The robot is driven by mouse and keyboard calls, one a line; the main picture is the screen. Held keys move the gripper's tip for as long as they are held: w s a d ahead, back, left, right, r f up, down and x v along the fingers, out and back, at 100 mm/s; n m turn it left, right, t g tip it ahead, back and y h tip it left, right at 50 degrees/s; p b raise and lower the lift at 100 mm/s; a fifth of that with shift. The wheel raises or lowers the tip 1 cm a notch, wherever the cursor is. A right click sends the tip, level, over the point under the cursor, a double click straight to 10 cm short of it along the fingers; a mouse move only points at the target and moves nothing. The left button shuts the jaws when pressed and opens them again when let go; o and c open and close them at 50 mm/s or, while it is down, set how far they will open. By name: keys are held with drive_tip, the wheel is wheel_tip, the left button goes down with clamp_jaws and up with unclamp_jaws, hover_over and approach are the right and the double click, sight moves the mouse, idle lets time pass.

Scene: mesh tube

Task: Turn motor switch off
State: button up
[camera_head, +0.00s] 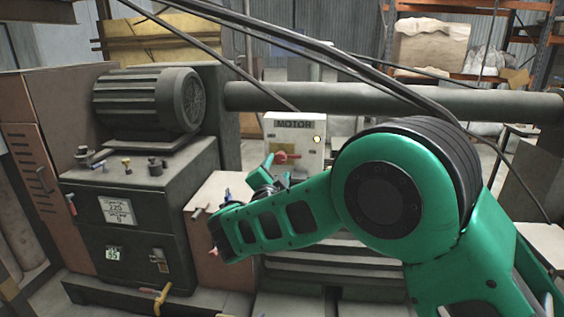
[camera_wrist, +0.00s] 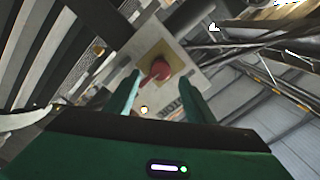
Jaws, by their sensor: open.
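A pale box labelled MOTOR (camera_head: 312,133) stands at the middle of the machine in the head view. Its red rotary switch (camera_head: 286,157) sits on a yellow plate and is partly covered by my arm. In the wrist view the red switch (camera_wrist: 157,70) lies ahead of my gripper, near the line between the fingertips. My gripper (camera_wrist: 160,85) is open, with one green finger on each side of the switch's lower part. I cannot tell whether the fingers touch it.
A round lamp (camera_head: 317,139) glows on the box. A large grey motor (camera_head: 150,99) sits on a dark cabinet (camera_head: 130,225) with knobs and levers at the left. A thick horizontal pipe (camera_head: 390,101) and hanging cables pass behind and above the box.

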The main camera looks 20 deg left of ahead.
sight(279, 161)
drive_tip(key=x, duration=0.7)
drive_tip(key=shift+w+a, duration=0.1)
drive_tip(key=shift+w, duration=0.25)
drive_tip(key=c, duration=1.1)
drive_tip(key=shift+o, duration=0.2)
drive_tip(key=shift+s+a, duration=0.1)
drive_tip(key=shift+a, duration=0.15)
drive_tip(key=shift+d, duration=0.15)
